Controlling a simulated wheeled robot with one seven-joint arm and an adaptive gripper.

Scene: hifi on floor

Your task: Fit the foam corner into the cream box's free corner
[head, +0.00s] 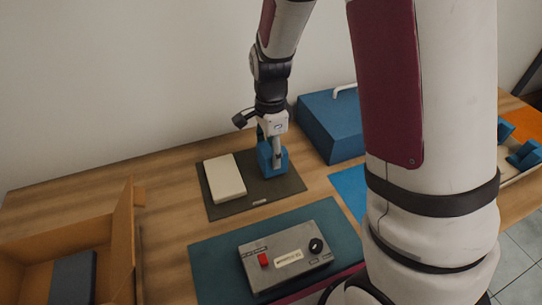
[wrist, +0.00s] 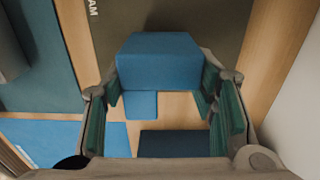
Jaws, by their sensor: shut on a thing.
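My gripper (head: 272,155) is shut on a blue foam corner (head: 266,160) over the dark mat (head: 225,211). In the wrist view, the foam corner (wrist: 160,58) sits between the green-padded fingers of my gripper (wrist: 160,90). I cannot tell whether the foam touches the mat. What looks like the cream box (head: 510,181) is at the far right, partly hidden behind my arm.
A cream slab (head: 225,178) lies on the dark mat. A grey device (head: 286,260) rests on a teal mat (head: 212,258) in front. An open cardboard box (head: 122,240) stands at left. A blue case (head: 330,125) stands behind, and a bright blue mat (head: 348,185) lies right.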

